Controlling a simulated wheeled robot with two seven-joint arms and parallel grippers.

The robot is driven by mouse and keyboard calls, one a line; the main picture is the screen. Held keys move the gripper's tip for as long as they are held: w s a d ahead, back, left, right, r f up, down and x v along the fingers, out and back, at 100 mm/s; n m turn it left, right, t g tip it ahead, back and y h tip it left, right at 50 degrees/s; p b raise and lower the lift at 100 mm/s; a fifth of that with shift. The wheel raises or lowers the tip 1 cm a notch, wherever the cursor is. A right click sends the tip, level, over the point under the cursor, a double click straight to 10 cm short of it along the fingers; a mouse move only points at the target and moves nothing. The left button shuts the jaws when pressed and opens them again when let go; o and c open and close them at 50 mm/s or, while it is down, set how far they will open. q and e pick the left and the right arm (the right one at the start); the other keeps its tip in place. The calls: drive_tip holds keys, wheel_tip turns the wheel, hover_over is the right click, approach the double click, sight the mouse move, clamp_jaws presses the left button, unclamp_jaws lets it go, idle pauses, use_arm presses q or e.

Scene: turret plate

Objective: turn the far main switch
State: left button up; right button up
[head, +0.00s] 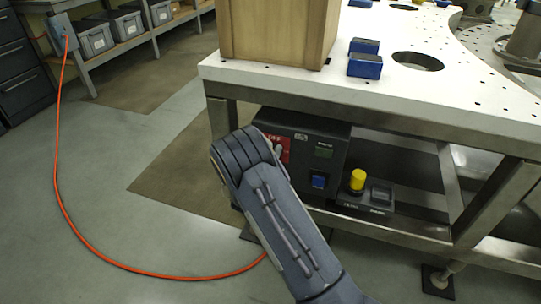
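A black control box (333,160) is mounted under the white plate's front edge. Its red panel (285,143) is partly covered by my arm, and a small grey piece shows beside that panel; I cannot tell whether it is a switch handle. A blue-grey box (63,36) with an orange cable is fixed at the end of the shelving, far left. I cannot tell which of these carries the far main switch. One of my arms rises from the bottom, its upper end in front of the control box. No gripper fingertips show.
A wooden box (277,32) and blue blocks (365,66) stand on the white plate (460,92). A yellow knob (357,180) sits on a small black unit below. The orange cable (100,257) loops across the floor. Open floor lies left of the bench.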

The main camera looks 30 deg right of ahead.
drive_tip(key=o, duration=1)
drive_tip(key=shift+a, duration=0.1)
drive_tip(key=v, duration=0.7)
drive_tip(key=shift+s+a+p, duration=0.15)
drive_tip(key=shift+s+p, duration=0.15)
